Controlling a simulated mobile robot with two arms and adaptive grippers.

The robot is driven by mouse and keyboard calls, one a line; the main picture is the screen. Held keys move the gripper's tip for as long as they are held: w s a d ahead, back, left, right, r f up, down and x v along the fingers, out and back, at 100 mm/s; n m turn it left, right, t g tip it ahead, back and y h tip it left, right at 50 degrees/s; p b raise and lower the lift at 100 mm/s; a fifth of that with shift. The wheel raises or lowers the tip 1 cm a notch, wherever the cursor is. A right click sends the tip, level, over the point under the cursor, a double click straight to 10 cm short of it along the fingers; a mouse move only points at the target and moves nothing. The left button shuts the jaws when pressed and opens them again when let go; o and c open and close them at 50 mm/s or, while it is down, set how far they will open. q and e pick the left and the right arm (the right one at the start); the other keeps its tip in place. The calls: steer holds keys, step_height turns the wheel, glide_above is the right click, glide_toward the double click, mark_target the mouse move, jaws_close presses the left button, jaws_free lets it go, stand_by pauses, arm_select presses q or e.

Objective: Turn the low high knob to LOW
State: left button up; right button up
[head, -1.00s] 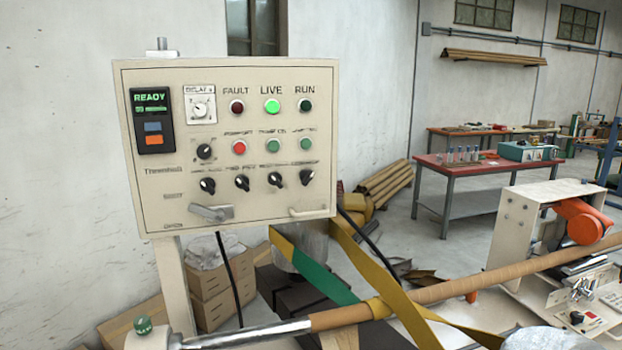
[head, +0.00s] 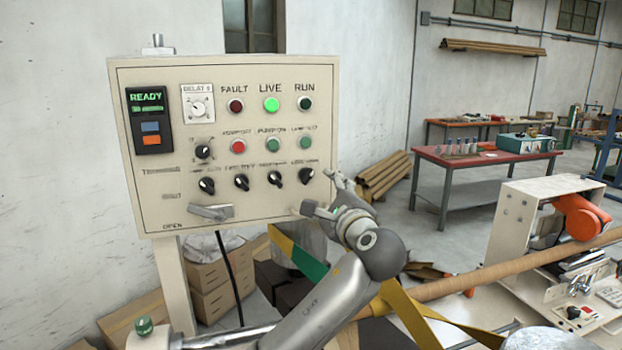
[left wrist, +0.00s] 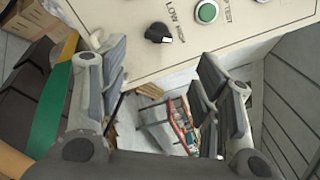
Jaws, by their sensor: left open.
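The low high knob (head: 305,175) is the black knob at the right end of the panel's bottom knob row. In the left wrist view the knob (left wrist: 158,33) sits beside the printed words LOW and HIGH, with its white mark on the side nearer HIGH. My left gripper (head: 321,196) is open and empty, just below and right of the knob, at the panel's lower right corner. In the left wrist view its two fingers (left wrist: 163,75) stand wide apart, with the knob beyond and between them, not touched. My right gripper is in neither view.
The beige control panel (head: 160,210) carries several other knobs, buttons and lamps, plus a lever handle (head: 210,212) at lower left. A green button (left wrist: 207,12) sits close to the knob. A long brown tube (head: 450,288) and yellow strap (head: 412,320) lie below right.

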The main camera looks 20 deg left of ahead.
mark_target(309, 178)
arm_select(q)
steer(key=p+x, duration=0.4)
steer(key=x, duration=0.5)
steer(key=shift+s, duration=0.1)
steer(key=shift+w+a+f, duration=0.1)
steer(key=shift+w+a, duration=0.3)
steer(key=shift+w, duration=0.15)
